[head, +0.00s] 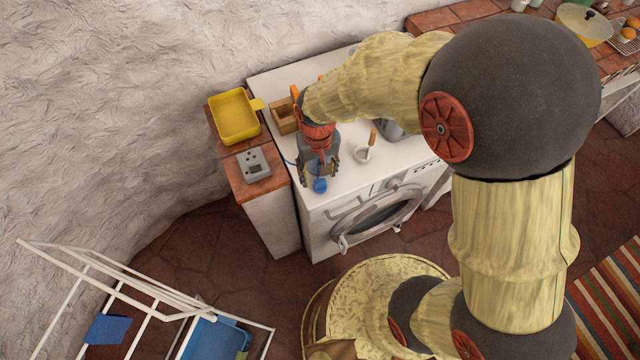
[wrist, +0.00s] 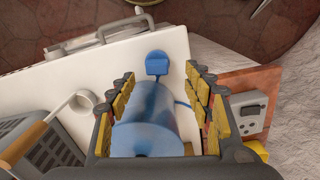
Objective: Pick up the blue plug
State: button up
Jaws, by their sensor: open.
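The blue plug (wrist: 157,64) lies on the white washing machine top near its front edge, just beyond my fingertips in the wrist view. It also shows in the head view (head: 320,185), just below my gripper. My gripper (wrist: 158,76) is open, pointing down over the machine top in the head view (head: 319,177), with nothing clamped. I cannot tell whether a finger touches the cylinder.
The white washing machine (head: 345,185) stands beside a brick-topped ledge with a grey socket box (head: 253,165) and a yellow tray (head: 235,116). A wooden box (head: 284,116) is behind my gripper. A white pot with a wooden handle (head: 363,153) stands to the right.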

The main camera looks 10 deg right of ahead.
aim_at(320, 180)
jog(key=f, duration=0.2)
jog(key=f+b, duration=0.1)
jog(key=f, duration=0.2)
jog(key=shift+d, duration=0.2)
jog(key=shift+r, duration=0.15)
jog(key=shift+c, duration=0.4)
jog(key=c, duration=1)
